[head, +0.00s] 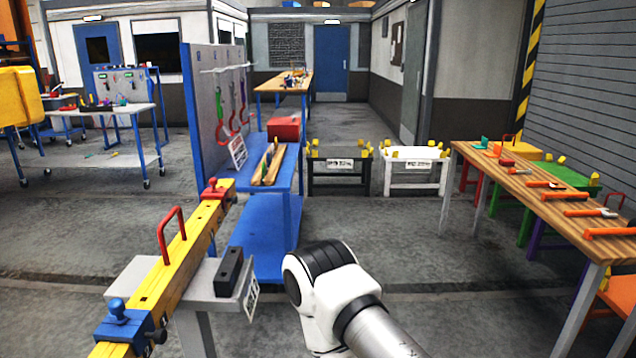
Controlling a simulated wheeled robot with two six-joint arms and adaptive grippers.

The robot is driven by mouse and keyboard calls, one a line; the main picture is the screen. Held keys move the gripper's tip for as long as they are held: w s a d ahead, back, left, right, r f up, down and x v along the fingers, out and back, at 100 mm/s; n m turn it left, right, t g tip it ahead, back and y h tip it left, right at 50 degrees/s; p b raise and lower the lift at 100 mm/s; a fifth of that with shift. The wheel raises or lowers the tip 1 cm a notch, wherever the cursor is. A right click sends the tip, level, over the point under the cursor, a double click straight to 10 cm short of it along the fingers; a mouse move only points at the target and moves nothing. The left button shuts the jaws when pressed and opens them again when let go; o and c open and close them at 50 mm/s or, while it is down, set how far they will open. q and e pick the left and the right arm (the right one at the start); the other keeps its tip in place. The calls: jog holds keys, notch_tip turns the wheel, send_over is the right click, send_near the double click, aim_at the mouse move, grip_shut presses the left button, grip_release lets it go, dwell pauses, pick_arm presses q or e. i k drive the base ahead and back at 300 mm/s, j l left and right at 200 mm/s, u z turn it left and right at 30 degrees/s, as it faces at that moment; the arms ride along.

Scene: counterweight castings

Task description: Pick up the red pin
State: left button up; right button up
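A yellow beam (165,280) lies slanting across a grey stand (190,290) at the lower left. A red block with a small red knob-like pin (214,187) sits at its far end. A blue block with a similar blue knob (117,312) sits near its close end. A red U-shaped handle (172,233) stands upright on the beam between them. I cannot tell how deep the red pin sits. My white and black arm reaches in from the bottom, right of the stand; its gripper does not show. My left gripper is also out of view.
A black block (230,271) sits on the stand's right side. Behind it is a blue bench (265,245) with a pegboard (215,110). A wooden table (560,200) with orange-handled tools is at the right. Open floor (400,250) lies between.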

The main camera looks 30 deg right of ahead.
aim_at(213, 182)
jog(key=z, duration=0.5)
jog(key=u, duration=0.25)
jog(key=i+l+u, duration=0.15)
jog(key=u, duration=0.25)
jog(key=l+u, duration=0.4)
jog(key=i+l+u, duration=0.1)
jog(key=u, duration=0.3)
jog(key=l+u, duration=0.4)
